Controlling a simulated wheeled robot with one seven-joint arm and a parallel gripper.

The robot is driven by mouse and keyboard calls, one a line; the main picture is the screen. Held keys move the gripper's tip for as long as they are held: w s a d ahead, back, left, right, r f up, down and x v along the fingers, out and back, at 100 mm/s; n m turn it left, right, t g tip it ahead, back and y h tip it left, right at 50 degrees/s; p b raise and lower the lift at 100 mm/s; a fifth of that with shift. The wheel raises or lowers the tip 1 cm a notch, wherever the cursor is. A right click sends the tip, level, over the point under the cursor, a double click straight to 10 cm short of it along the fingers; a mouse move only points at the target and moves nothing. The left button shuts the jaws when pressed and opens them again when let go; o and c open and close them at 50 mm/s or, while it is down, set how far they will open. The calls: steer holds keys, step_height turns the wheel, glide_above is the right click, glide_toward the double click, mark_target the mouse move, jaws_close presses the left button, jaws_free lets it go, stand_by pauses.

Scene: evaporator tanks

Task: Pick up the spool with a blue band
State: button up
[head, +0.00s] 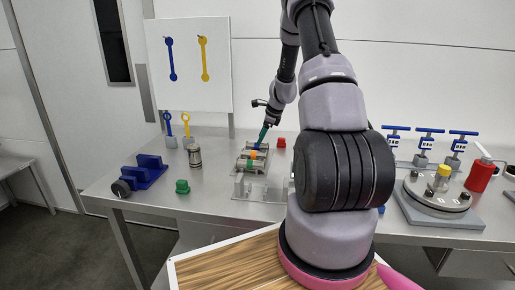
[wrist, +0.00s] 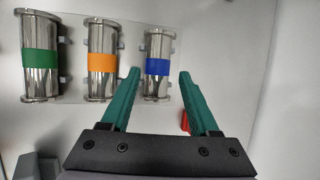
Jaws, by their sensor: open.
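The spool with a blue band (wrist: 158,50) is a metal cylinder. In the wrist view it lies rightmost in a row, beside the spool with an orange band (wrist: 103,60) and the spool with a green band (wrist: 40,57). My gripper (wrist: 160,76) has two teal fingers. They are spread apart and empty. The fingertips show just below the blue band, one to the left and one to the right of the spool's lower end; I cannot tell their height above it. In the head view my gripper (head: 264,134) is over the far end of the spool row.
The spools lie on a clear rack plate (wrist: 70,87) on the metal table. In the head view, a red object (head: 282,142) stands right of the rack, and a green knob (head: 182,187) and blue block (head: 146,172) stand left. A turntable (head: 436,198) is at right.

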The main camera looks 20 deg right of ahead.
steer(key=x, duration=0.5)
steer(key=shift+s, duration=0.15)
jaws_close()
step_height(320, 180, up, 10)
stand_by(0.4)
